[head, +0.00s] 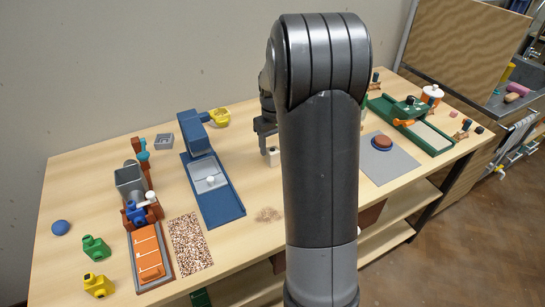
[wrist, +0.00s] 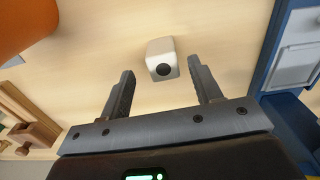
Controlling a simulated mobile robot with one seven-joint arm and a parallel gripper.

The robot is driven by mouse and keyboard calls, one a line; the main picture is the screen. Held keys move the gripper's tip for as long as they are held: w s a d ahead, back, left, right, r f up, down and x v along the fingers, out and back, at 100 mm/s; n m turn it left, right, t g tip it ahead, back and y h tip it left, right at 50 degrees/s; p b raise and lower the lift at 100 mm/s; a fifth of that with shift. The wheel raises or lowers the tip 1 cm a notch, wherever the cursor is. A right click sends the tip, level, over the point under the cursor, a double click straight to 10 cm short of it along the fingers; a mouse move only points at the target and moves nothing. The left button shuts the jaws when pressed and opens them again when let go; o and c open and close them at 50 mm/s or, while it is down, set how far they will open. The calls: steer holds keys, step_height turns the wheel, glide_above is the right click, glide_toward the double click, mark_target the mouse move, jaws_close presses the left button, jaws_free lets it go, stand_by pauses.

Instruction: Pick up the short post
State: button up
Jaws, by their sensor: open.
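A short whitish post (wrist: 161,55) with a dark round spot on its end stands on the table in the wrist view. It looks like the small white block (head: 274,158) just beneath my gripper in the head view. My gripper (wrist: 160,72) is open and empty, with one finger on each side of the post's line in the picture. The post appears just beyond the fingertips, and no contact shows. In the head view my gripper (head: 266,138) is partly hidden by my arm.
A speckled mat (head: 190,243) lies at the front. A grey mat (head: 390,165) with a reddish disc and a green tray (head: 425,133) are at right. Bare wood surrounds the post.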

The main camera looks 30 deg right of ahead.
mark_target(272, 150)
steer(key=f, duration=0.4)
steer(key=shift+a+f, duration=0.2)
steer(key=shift+f, duration=0.15)
steer(key=c, duration=1.1)
